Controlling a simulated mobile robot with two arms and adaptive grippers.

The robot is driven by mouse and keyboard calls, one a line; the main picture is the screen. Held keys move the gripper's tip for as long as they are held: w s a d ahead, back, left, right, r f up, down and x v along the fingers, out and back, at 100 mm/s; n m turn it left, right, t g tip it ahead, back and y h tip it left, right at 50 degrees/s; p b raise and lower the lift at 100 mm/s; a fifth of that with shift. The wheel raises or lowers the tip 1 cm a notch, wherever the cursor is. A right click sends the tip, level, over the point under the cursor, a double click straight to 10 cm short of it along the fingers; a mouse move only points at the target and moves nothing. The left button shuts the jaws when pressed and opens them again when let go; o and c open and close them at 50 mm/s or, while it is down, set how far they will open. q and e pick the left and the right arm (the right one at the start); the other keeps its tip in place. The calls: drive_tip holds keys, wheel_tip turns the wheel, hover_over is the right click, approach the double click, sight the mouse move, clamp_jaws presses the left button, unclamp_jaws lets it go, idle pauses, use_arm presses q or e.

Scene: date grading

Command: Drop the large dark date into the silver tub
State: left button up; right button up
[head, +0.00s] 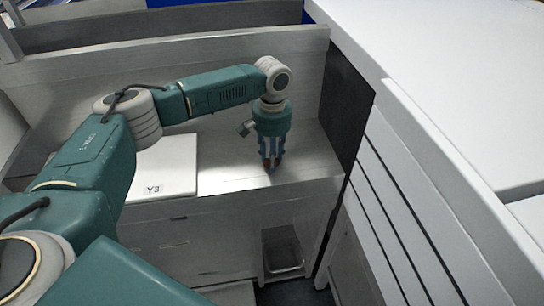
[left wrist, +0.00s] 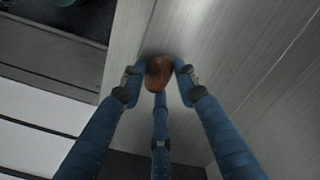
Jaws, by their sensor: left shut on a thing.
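The dark reddish-brown date (left wrist: 158,74) is between the blue fingertips of my left gripper (left wrist: 160,84) in the left wrist view. In the head view my left gripper (head: 271,163) points down at the metal work surface, near its front edge, and its fingers mostly hide the date. I cannot tell whether the date touches the surface. The silver tub (head: 283,252) stands lower, in a recess below the front edge, under and slightly right of the gripper. My right gripper is not in view.
A white board marked Y3 (head: 165,170) lies on the metal surface (head: 222,168), left of the gripper. A dark panel (head: 345,105) closes the right side, beside a white cabinet (head: 455,90). A raised metal wall (head: 170,55) runs along the back.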

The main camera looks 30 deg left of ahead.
use_arm(q)
drive_tip(key=o, duration=0.8)
drive_tip(key=shift+f, duration=0.1)
